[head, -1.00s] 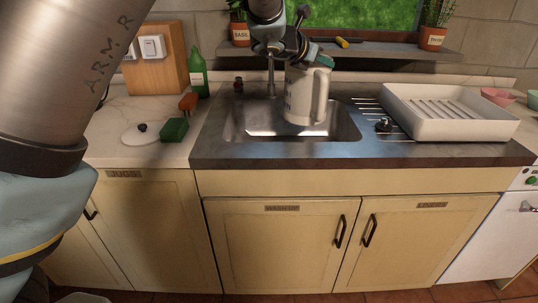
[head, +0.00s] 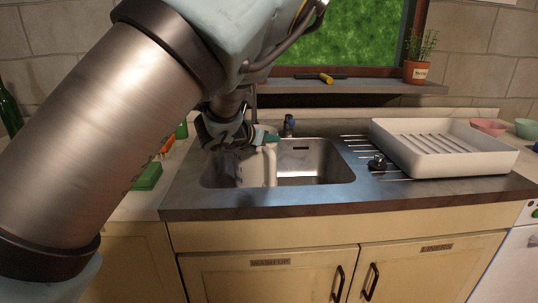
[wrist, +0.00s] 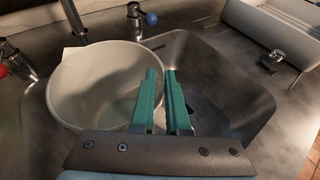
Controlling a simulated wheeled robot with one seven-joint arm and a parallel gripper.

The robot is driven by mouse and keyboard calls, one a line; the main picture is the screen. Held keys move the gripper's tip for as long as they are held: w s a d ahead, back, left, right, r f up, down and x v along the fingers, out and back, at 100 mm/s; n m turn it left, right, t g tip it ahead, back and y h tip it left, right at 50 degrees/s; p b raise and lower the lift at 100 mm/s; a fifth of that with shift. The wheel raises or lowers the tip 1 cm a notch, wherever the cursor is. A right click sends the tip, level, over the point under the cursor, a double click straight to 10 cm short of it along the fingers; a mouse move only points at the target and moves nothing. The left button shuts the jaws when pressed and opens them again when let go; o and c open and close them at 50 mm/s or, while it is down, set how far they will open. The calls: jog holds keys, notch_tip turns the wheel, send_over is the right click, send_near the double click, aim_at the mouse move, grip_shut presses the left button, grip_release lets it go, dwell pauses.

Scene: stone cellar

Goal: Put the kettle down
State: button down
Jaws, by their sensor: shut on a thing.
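I cannot tell whether the kettle's base touches the basin floor.
A white dish rack (head: 440,150) stands on the right drainer, with a small black-knobbed object (head: 377,162) beside it. The blue-topped tap (head: 289,124) is behind the basin. A green block (head: 148,177) lies on the left counter. The basin's right half is clear.

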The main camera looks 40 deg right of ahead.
jog(key=shift+f, duration=2.2)
jog(key=c, duration=0.9)
grip_release()
jog(key=shift+f, duration=0.1)
jog(key=shift+r+p, duration=0.2)
jog(key=shift+p, duration=0.1)
jog(key=b+v, duration=0.2)
jog(key=v, duration=1)
jog(key=shift+s+a+f, duration=0.1)
